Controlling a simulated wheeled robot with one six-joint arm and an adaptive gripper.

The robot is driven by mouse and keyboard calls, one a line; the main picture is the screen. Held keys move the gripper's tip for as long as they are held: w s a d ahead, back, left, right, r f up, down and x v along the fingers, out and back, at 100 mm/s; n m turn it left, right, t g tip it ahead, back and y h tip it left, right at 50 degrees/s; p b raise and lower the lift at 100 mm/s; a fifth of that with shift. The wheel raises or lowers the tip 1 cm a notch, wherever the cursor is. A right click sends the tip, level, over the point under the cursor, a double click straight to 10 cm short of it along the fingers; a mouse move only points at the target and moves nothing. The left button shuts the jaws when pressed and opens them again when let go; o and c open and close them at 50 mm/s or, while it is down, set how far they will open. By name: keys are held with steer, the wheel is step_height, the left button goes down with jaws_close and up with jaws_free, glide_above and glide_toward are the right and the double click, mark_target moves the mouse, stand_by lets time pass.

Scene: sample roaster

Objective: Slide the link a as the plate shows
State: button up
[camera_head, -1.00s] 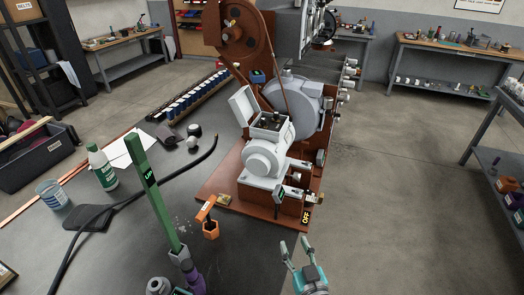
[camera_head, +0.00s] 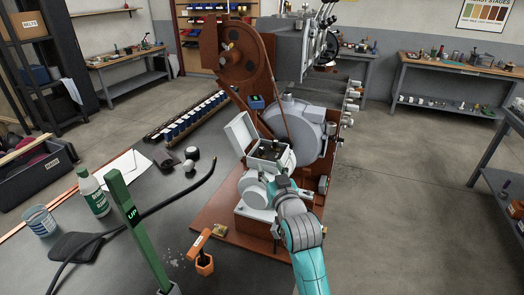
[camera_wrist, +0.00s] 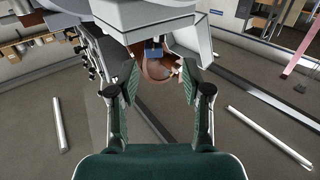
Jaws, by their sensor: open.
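The grey motor (camera_head: 252,190) sits on a brown base. Its terminal box (camera_head: 270,152) on top is open, with small dark parts inside. The raised pale lid (camera_head: 241,133) stands to its left; no plate marking is readable. I cannot make out link a. My gripper (camera_head: 277,180) is at the motor's right side, just below the box, and hides part of the motor. In the wrist view my gripper (camera_wrist: 160,78) is open, its two dark green fingers apart with nothing held between them. Grey housing and a reddish-brown round part show beyond the fingertips.
A green post marked UP (camera_head: 132,222) rises from the dark table at front left. Open floor is at right.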

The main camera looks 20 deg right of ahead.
mark_target(263, 151)
steer(key=w, duration=0.9)
steer(key=shift+w, duration=0.3)
steer(key=shift+c, duration=0.3)
jaws_close()
